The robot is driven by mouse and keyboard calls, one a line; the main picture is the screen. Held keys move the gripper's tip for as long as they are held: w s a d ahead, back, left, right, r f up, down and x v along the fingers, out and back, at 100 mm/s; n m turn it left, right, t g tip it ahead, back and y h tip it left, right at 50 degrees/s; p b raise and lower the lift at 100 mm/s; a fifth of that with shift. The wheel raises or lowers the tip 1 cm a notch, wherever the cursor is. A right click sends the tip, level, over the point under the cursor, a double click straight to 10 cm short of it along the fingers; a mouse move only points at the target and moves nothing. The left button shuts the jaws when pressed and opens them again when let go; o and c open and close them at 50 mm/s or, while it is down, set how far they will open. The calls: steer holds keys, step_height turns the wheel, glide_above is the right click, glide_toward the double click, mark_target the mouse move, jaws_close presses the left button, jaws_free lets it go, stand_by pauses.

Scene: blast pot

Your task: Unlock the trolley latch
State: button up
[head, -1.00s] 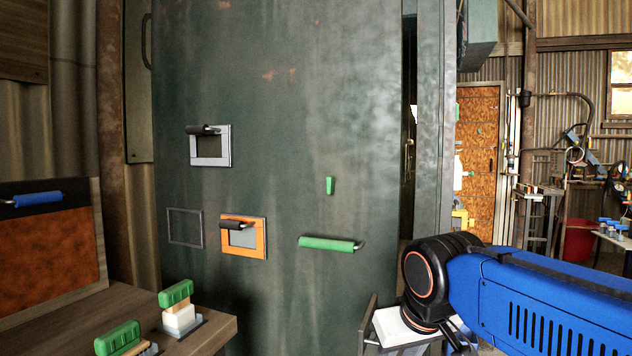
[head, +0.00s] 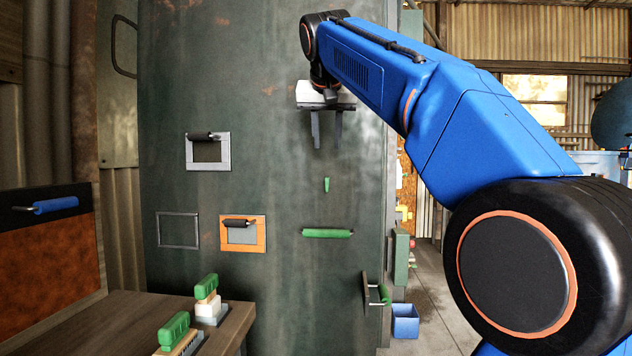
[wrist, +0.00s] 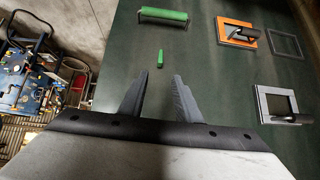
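A large dark green metal panel (head: 270,90) carries several fittings. A small green upright tab (head: 326,184) sits on it, above a horizontal green handle bar (head: 327,233). Which fitting is the trolley latch, I cannot tell. My gripper (head: 327,147) hangs in front of the panel above the green tab, fingers down, apart and empty. In the wrist view the fingers (wrist: 158,77) are spread, with the green tab (wrist: 160,58) beyond the gap between their tips and the green bar (wrist: 163,15) farther on. No contact shows.
An orange-framed hatch (head: 242,245) and a grey-framed hatch (head: 208,165) with dark handles sit left on the panel. A bracket with a green grip (head: 384,294) juts out at lower right. A wooden bench (head: 90,325) with green-handled tools stands at lower left. A blue bin (head: 405,321) is on the floor.

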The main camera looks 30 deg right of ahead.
mark_target(327, 179)
steer(key=x, duration=1.6)
steer(key=shift+w+d, duration=0.25)
steer(key=shift+w, duration=0.2)
jaws_close()
